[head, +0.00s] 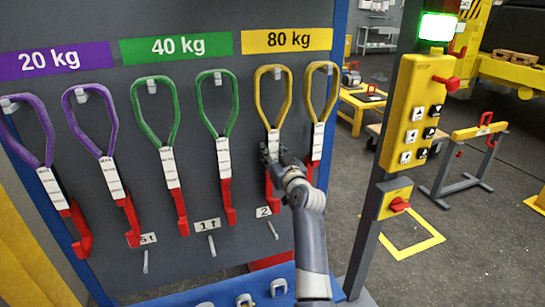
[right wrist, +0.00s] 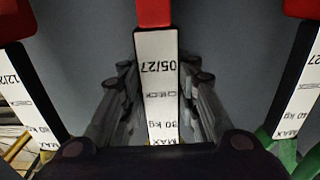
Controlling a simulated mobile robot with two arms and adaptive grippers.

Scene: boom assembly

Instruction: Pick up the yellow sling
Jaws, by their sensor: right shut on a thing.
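Two yellow slings hang on pegs under the yellow 80 kg sign (head: 286,40). The left yellow sling (head: 274,138) has a yellow loop, a white label and a red hook below. My right gripper (head: 274,155) is at the lower end of its label. In the right wrist view, its fingers are shut on the left yellow sling's label strip (right wrist: 157,85), one on each side. The loop still hangs around its peg. The right yellow sling (head: 317,140) hangs just beside my right gripper. My left gripper is not in view.
Green slings (head: 170,165) and purple slings (head: 110,175) hang to the left on the grey board (head: 225,120). A post with a yellow control box (head: 413,112) stands to the right. Below the slings are small pegs and number tags.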

